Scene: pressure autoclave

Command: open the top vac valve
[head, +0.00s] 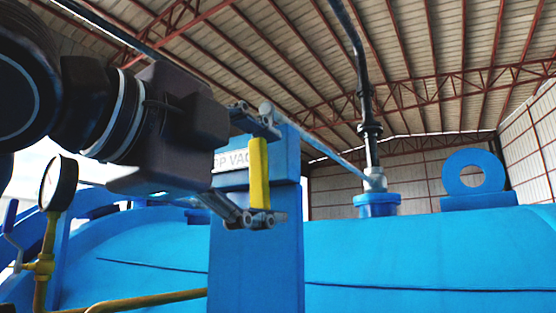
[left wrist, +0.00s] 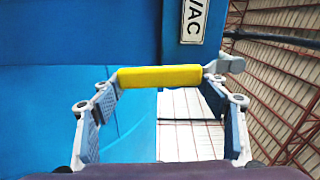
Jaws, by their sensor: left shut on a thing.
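The yellow handle of the top vac valve (head: 259,174) stands upright in the head view, in front of a blue post (head: 257,262). In the left wrist view the yellow handle (left wrist: 160,77) lies across between the two fingers, touching both. A grey metal valve part (left wrist: 225,64) shows beside its right end. My right gripper is not in view.
A large blue vessel (head: 420,255) fills the lower part, with a blue lifting ring (head: 474,173) on top. A black pipe (head: 370,140) rises behind the post. A pressure gauge (head: 58,184) on yellow piping (head: 45,255) stands at the left, below my arm.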

